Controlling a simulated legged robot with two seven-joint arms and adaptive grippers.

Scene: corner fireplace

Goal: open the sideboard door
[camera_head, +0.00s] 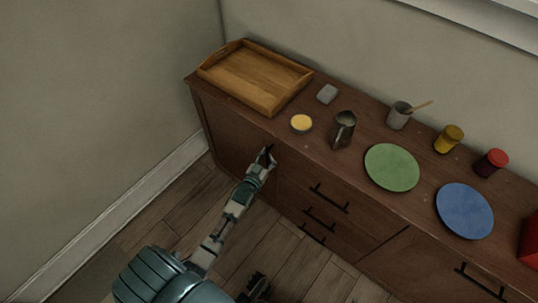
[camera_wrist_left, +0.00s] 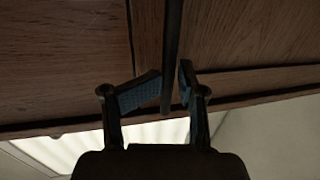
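The brown wooden sideboard (camera_head: 345,165) stands along the wall. Its left door (camera_head: 228,132) looks flush with the front. My left gripper (camera_head: 266,157) is at the right side of this door, just below the top edge. In the left wrist view, a dark upright bar handle (camera_wrist_left: 172,45) runs between the fingers of the left gripper (camera_wrist_left: 170,88). The fingers lean in close on both sides of it and appear shut on it. The handle is mostly hidden by the gripper in the head view. A dark part, apparently my right gripper (camera_head: 256,287), shows low at the bottom edge; its fingers are unclear.
On top are a wooden tray (camera_head: 250,80), a yellow-topped bowl (camera_head: 301,123), a dark jug (camera_head: 344,130), a green plate (camera_head: 391,167) and a blue plate (camera_head: 465,210). Drawers with dark handles (camera_head: 320,218) are right of the door. Wooden floor (camera_head: 175,215) in front is clear.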

